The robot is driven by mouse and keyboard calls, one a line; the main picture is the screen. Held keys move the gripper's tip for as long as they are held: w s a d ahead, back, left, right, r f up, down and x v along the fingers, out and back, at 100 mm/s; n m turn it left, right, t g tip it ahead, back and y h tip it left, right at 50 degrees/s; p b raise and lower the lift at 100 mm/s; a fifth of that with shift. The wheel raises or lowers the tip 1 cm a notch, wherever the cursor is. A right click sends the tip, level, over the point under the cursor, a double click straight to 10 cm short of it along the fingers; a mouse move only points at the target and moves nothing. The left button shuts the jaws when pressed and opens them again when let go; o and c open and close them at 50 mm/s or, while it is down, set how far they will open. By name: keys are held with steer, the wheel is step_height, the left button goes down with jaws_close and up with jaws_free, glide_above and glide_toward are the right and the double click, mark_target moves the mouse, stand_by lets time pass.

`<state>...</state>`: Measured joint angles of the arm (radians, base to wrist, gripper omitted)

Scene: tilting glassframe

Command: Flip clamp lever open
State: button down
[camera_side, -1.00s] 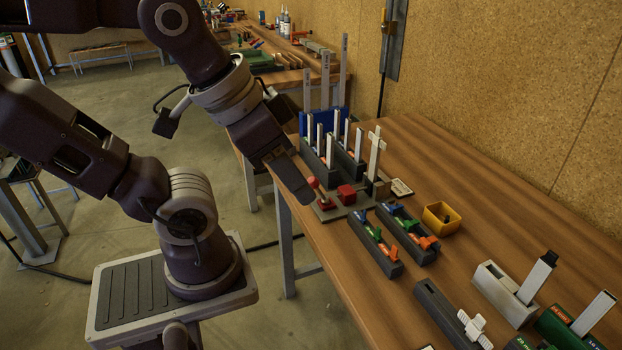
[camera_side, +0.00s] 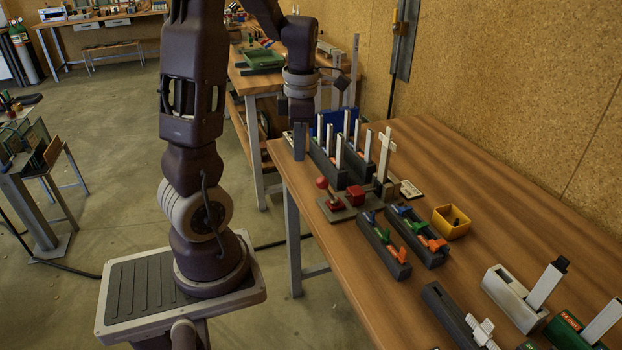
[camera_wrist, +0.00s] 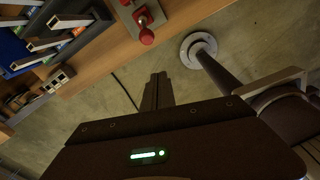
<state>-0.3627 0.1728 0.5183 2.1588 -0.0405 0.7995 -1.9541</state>
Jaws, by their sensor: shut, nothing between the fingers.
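The clamp sits near the table's left edge in the side view. Its lever has a red ball knob (camera_side: 322,183) and leans up and left from a red pivot on a grey base plate (camera_side: 338,212). A red block (camera_side: 355,195) is beside it on the plate. The red knob also shows at the top of the wrist view (camera_wrist: 147,36). My gripper (camera_side: 300,153) points down, behind and above the knob in the side view, apart from it and holding nothing. Its shut fingers show in the wrist view (camera_wrist: 158,85).
Dark racks with upright white bars (camera_side: 339,150) stand close to the right of my gripper. Racks of coloured clips (camera_side: 384,245) and a yellow bin (camera_side: 451,222) are in front and to the right. The floor left of the table is open.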

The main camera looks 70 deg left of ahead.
mark_target(327, 190)
steer(key=shift+s+a+f+n, duration=0.2)
steer(key=shift+a+f+n, duration=0.1)
steer(key=shift+a+n, duration=0.3)
steer(key=shift+d+f, duration=0.1)
steer(key=w+f, duration=0.3)
steer(key=f, duration=0.5)
steer(key=shift+w+f, duration=0.2)
steer(key=shift+f, duration=0.15)
steer(key=shift+w+d, duration=0.1)
